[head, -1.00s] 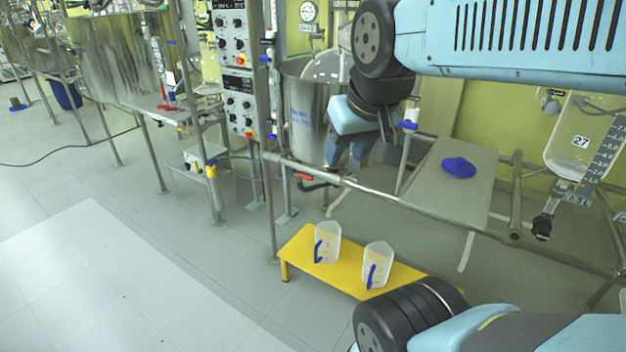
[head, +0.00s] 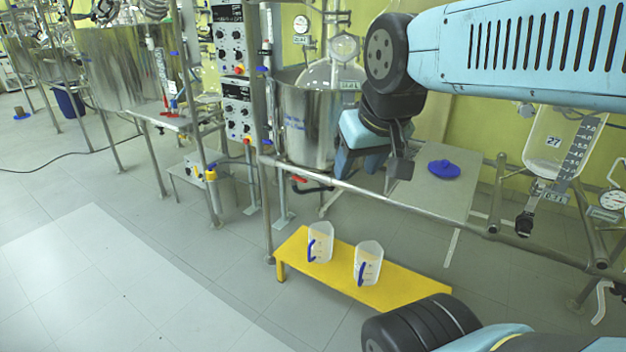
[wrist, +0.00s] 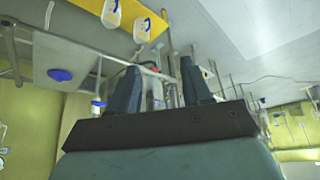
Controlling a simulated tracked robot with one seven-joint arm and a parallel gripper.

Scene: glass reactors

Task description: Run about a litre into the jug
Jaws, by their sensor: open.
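Two clear jugs with blue handles stand upright on a low yellow bench (head: 400,287). The left jug (head: 321,242) and the right jug (head: 368,263) both show amber markings; I cannot tell whether they hold liquid. Above and behind them is a steel vessel (head: 303,125) with a glass flask in it. A red-handled valve (head: 299,180) with a dark outlet sits under the vessel.
A steel rail (head: 400,205) runs in front of the vessel. A blue lid (head: 444,168) lies on a grey shelf (head: 432,195) to the right. Control boxes (head: 237,105) stand left; the floor at front left is clear.

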